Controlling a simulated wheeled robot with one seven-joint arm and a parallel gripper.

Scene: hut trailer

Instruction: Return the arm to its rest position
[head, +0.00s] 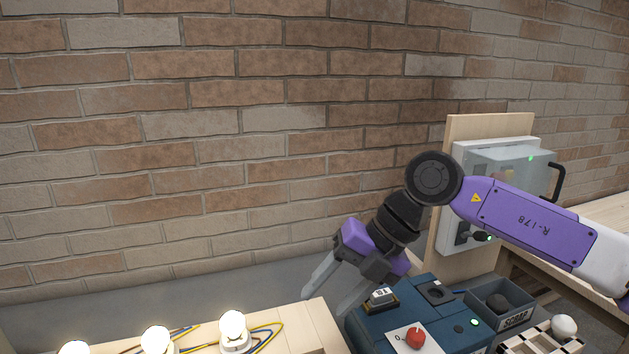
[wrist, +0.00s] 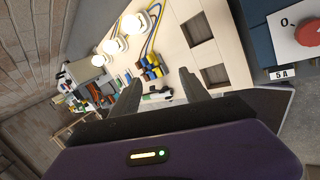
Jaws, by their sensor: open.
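My gripper (head: 323,304) hangs at the end of my purple and white arm, left of the blue control box (head: 388,328). Its two grey fingers point down and to the left, spread apart with nothing between them. In the wrist view my gripper (wrist: 160,84) also shows both fingers apart, above a pale wooden bench. My arm reaches in from the right side of the head view, bent at a dark round joint.
Lit bulbs (head: 233,330) and wires stand on the wooden bench (head: 305,318). The blue box carries a red button (head: 415,337). A scrap bin (head: 500,303) and a grey wall-mounted box (head: 505,165) with a black handle are at right. A brick wall (head: 220,130) closes the back.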

